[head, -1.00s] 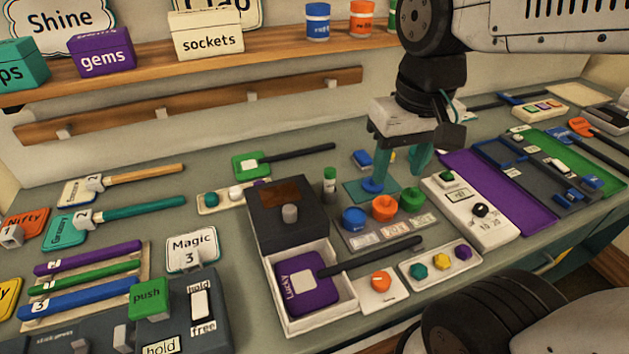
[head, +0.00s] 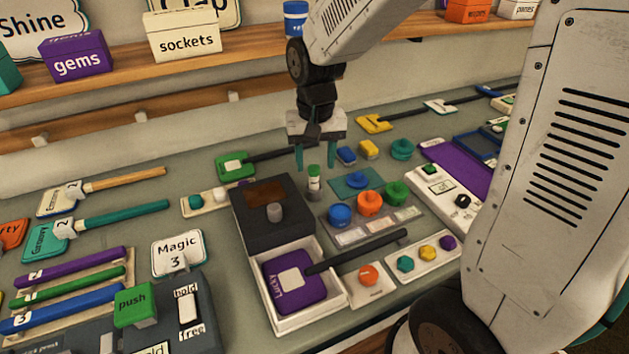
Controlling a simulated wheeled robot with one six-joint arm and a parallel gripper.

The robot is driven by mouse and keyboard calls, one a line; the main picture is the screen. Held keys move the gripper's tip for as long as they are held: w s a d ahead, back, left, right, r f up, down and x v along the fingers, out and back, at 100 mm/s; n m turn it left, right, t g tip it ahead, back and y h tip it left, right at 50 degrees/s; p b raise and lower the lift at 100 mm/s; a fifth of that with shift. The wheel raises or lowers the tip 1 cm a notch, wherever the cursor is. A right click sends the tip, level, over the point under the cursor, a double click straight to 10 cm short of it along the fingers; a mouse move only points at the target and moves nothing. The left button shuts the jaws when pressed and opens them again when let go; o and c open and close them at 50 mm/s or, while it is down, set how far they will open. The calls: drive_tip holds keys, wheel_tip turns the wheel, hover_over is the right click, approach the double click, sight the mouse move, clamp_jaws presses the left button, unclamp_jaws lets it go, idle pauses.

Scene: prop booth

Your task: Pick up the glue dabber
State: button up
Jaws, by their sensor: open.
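The dark-lidded box (head: 268,232) with a grey knob stands close on the left. A green paddle (head: 236,165) with a black handle lies behind. A teal mat (head: 347,190) and coloured round pots, such as a blue one (head: 340,215), stand close on the right.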

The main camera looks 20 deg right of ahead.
sight(314, 168)
drive_tip(key=f, duration=0.4)
drive_tip(key=shift+a+f, duration=0.2)
drive_tip(key=shift+f, duration=0.15)
clamp_jaws()
wheel_tip(314, 168, up, 18)
idle(0.5)
